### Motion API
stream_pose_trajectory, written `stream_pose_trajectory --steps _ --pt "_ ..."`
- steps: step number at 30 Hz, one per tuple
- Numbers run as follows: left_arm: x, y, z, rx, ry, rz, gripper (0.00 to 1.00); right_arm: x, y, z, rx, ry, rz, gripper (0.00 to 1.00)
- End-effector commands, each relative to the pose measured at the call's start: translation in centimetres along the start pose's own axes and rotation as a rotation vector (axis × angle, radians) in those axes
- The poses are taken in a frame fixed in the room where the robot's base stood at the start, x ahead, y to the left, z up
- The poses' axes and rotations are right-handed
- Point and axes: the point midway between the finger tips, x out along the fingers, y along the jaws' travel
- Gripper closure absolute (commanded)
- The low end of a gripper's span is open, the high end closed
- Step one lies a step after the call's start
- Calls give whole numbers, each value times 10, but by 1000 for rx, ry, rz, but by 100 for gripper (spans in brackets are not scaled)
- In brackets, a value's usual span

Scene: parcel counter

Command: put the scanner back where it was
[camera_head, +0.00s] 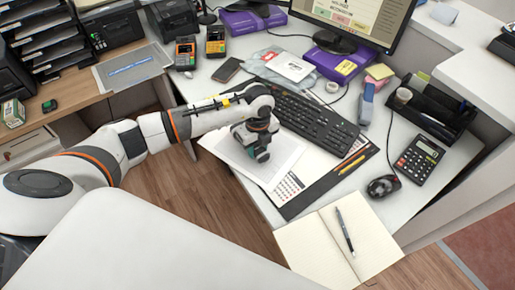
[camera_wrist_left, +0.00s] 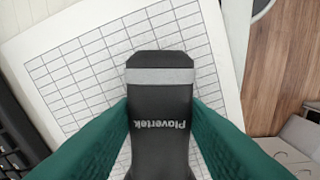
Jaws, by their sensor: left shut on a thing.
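The scanner (camera_wrist_left: 160,100), a black device with a grey band and the lettering "Plavertek", sits between the two green fingers of my left gripper (camera_wrist_left: 160,125) in the left wrist view. The fingers are shut on its sides. In the head view my left gripper (camera_head: 258,148) points down over white sheets at the desk's left front edge, and the scanner is mostly hidden by it. A gridded sheet (camera_wrist_left: 85,70) lies beneath the scanner in the wrist view. I cannot tell whether the scanner touches it. My right gripper is not in view.
A black keyboard (camera_head: 310,120) lies right of the gripper. A dark desk mat (camera_head: 335,178) with pencils, an open notebook (camera_head: 310,250), a mouse (camera_head: 383,187) and a calculator (camera_head: 418,158) are nearer the right. Card terminals (camera_head: 185,52) and a phone (camera_head: 227,70) are behind.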

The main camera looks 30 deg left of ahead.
Motion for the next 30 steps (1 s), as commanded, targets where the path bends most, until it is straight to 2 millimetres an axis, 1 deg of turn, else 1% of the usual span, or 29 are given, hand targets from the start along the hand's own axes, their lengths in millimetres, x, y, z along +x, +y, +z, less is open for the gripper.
stream_pose_trajectory --steps 1,4,11,14,15,17,18,26,29,30 --pt "8 0 0 -1 0 -2 90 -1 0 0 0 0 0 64" --pt "17 0 0 0 1 0 90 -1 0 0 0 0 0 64" --pt "17 0 0 1 1 1 90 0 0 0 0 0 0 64" --pt "21 0 0 1 1 1 90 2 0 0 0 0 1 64" --pt "20 0 0 1 1 1 57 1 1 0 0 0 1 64" --pt "20 0 0 1 1 0 48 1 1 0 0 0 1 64" --pt "20 0 0 1 1 0 41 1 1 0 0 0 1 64" --pt "19 0 0 1 1 0 40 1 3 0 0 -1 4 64" --pt "14 0 0 1 1 1 40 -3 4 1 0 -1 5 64" --pt "12 0 -1 1 2 2 40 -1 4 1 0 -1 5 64"
